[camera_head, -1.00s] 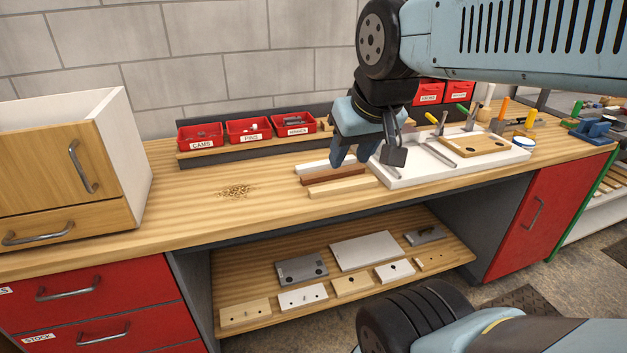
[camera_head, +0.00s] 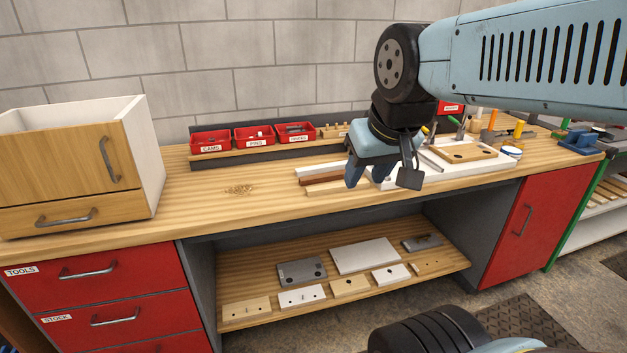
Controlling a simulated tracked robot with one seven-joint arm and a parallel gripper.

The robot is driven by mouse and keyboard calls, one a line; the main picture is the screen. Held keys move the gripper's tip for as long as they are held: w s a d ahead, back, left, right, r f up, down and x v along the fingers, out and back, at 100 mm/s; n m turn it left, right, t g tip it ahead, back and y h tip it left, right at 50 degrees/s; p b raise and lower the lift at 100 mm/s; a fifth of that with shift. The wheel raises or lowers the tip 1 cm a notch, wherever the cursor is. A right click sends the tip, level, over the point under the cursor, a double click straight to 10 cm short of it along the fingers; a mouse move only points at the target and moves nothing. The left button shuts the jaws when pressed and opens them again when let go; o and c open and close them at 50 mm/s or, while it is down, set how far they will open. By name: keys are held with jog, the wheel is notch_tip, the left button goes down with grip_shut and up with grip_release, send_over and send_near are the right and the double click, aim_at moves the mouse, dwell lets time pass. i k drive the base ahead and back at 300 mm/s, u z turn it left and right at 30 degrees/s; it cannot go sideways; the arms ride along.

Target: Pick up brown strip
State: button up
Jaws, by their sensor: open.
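The brown strip (camera_head: 322,179) lies flat on the wooden bench top, between a white strip (camera_head: 316,170) behind it and a pale wood strip (camera_head: 335,188) in front. My gripper (camera_head: 381,179) is open and hangs above the right ends of the strips, with its fingers pointing down. It hides the right end of the brown strip. Nothing shows between the fingers. I cannot tell how high the fingertips are above the bench.
A white tray (camera_head: 489,166) with a drilled wood board (camera_head: 464,153) and tools lies right of my gripper. Red bins (camera_head: 254,137) stand along the back. A cabinet (camera_head: 75,160) stands at the left.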

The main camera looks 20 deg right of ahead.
aim_at(317, 178)
jog(key=z, duration=0.15)
jog(key=i, duration=0.95)
jog(key=u, duration=0.1)
